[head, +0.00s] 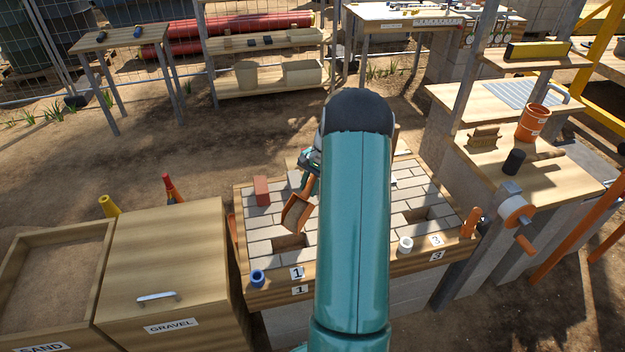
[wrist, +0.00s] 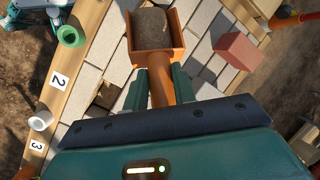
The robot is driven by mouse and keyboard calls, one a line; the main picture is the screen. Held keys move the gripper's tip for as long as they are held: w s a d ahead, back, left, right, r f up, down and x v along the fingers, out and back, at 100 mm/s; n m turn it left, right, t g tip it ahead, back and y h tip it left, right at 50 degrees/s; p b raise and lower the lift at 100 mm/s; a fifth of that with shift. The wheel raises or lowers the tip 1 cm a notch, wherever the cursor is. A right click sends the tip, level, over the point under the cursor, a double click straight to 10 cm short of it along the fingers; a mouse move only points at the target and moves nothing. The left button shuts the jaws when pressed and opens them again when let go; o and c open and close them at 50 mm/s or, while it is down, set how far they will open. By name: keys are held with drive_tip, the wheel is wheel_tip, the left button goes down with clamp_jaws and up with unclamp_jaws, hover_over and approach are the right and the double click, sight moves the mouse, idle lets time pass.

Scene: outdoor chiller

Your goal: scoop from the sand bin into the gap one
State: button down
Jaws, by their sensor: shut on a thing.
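My gripper (head: 310,180) is shut on the handle of an orange scoop (head: 297,213), over the left part of the paved bench. In the wrist view, the fingers (wrist: 158,88) grip the handle and the scoop (wrist: 178,58) points away from me. Brown sand (wrist: 152,27) lies in its pan. Gap one (head: 289,242) is a dark opening in the pavers behind the label 1, just below the scoop in the head view. The height of the scoop above the pavers is hard to tell. The sand bin (head: 52,277) is open at the far left, with sand inside.
A closed gravel bin (head: 160,262) stands between the sand bin and the bench. A red brick (head: 262,190) lies on the pavers. A blue ring (head: 258,277) and a white ring (head: 405,244) sit on the front edge. Another gap (head: 418,215) is near label 3. My arm hides the middle.

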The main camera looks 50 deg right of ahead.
drive_tip(key=a+h, duration=0.4)
drive_tip(key=a, duration=0.1)
drive_tip(key=shift+s+a+f+n, duration=0.15)
drive_tip(key=shift+a+f+n, duration=0.05)
drive_tip(key=shift+a+n, duration=0.1)
drive_tip(key=shift+a+r+h, duration=0.2)
drive_tip(key=shift+a+h, duration=1.2)
drive_tip(key=shift+a, duration=0.1)
drive_tip(key=shift+s, duration=0.1)
wheel_tip(320, 180, up, 7)
drive_tip(key=y, duration=0.8)
